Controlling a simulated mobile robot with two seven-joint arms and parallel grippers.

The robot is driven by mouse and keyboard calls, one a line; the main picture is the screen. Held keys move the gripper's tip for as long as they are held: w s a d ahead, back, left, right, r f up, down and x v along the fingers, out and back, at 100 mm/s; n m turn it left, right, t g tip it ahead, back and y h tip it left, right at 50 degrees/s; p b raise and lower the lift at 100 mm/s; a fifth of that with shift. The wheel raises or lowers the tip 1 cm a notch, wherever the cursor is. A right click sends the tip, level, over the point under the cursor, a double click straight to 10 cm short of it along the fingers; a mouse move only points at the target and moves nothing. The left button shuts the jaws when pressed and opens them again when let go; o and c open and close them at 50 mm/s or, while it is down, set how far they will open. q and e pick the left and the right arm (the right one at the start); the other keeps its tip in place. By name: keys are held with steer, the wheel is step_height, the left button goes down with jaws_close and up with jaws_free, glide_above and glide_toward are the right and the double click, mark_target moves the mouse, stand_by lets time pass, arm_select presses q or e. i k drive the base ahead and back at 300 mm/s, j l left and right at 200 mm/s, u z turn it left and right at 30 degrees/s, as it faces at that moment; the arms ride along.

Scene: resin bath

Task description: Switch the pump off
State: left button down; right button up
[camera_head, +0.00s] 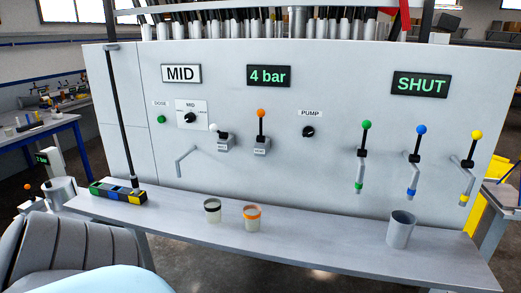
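The black pump knob (308,131) sits on the front of the pale grey panel (270,170), right of its middle, under a white PUMP label (310,113). It is too small for me to read which way it points. The display (268,75) above reads 4 bar in green. Neither of my grippers is in view, and nothing touches the knob.
Levers with white (213,127), orange (261,113), green (366,125), blue (420,130) and yellow (477,135) knobs stand off the panel. Two ringed cups (252,218) and a grey beaker (400,230) stand on the shelf (310,250) below.

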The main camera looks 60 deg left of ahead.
mark_target(308, 131)
steer(key=u, duration=1.65)
steer(key=i+j+u, duration=0.15)
